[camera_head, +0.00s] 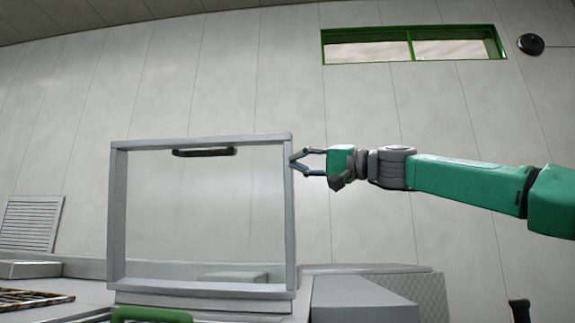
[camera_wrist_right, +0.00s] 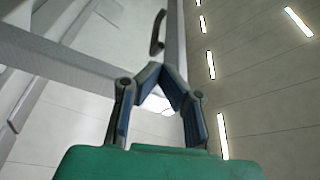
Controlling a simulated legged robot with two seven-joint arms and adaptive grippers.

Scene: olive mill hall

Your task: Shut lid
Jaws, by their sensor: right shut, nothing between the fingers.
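The lid (camera_head: 119,215) stands raised, close to upright, in the head view. It is a grey frame around a clear pane, with a dark handle (camera_head: 204,152) near its top edge. My right gripper (camera_head: 296,162) is at the right side of the lid frame, near its upper corner. Its fingertips are shut with nothing between them. Whether they touch the frame, I cannot tell. In the right wrist view the fingers (camera_wrist_right: 160,72) meet at the tips, with the lid frame (camera_wrist_right: 60,52) and handle (camera_wrist_right: 157,32) beyond them. My left gripper is not in view.
A grey machine body (camera_head: 355,295) lies below and right of the lid. A green handle (camera_head: 150,314) shows at the bottom edge. A dark grate (camera_head: 28,299) is at lower left and a louvred panel (camera_head: 30,222) leans behind. The space above the lid is clear.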

